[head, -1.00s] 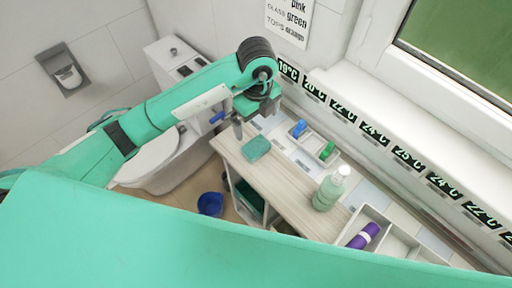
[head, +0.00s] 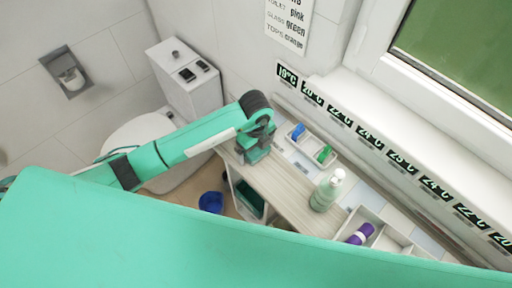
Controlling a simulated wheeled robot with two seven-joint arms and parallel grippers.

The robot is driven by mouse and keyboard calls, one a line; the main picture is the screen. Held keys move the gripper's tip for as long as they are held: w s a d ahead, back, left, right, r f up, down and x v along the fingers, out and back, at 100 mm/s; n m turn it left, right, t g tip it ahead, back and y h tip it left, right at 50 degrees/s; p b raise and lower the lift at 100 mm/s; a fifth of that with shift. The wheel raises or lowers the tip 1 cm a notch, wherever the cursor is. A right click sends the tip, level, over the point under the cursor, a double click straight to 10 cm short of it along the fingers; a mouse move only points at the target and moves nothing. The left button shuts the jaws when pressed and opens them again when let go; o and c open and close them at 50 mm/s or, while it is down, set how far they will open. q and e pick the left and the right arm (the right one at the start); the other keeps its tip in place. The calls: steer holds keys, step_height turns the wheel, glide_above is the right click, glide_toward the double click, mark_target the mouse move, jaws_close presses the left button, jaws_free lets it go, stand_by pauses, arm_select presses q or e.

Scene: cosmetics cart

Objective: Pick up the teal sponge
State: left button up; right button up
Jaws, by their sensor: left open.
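My left gripper (head: 253,157) reaches in from the left and points down over the far left end of the wooden cart top (head: 283,193). It is over the spot where the teal sponge lay. The gripper and wrist are also teal and cover that spot, so I cannot make out the sponge apart from them. I cannot tell whether the fingers touch the sponge or stand around it. The left gripper is open. My right gripper is not in view.
A pale green bottle (head: 325,193) stands on the cart. A purple item (head: 361,233) is in a nearer tray. A blue bucket (head: 211,202) stands on the floor.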

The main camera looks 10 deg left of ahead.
arm_select(q)
steer(key=shift+f, duration=0.2)
steer(key=c, duration=1)
steer(key=shift+r, duration=0.15)
step_height(320, 180, up, 9)
steer(key=b, duration=0.2)
steer(key=shift+w+r+b, duration=0.15)
steer(key=shift+b, duration=0.2)
step_height(320, 180, up, 10)
steer(key=shift+r, duration=0.25)
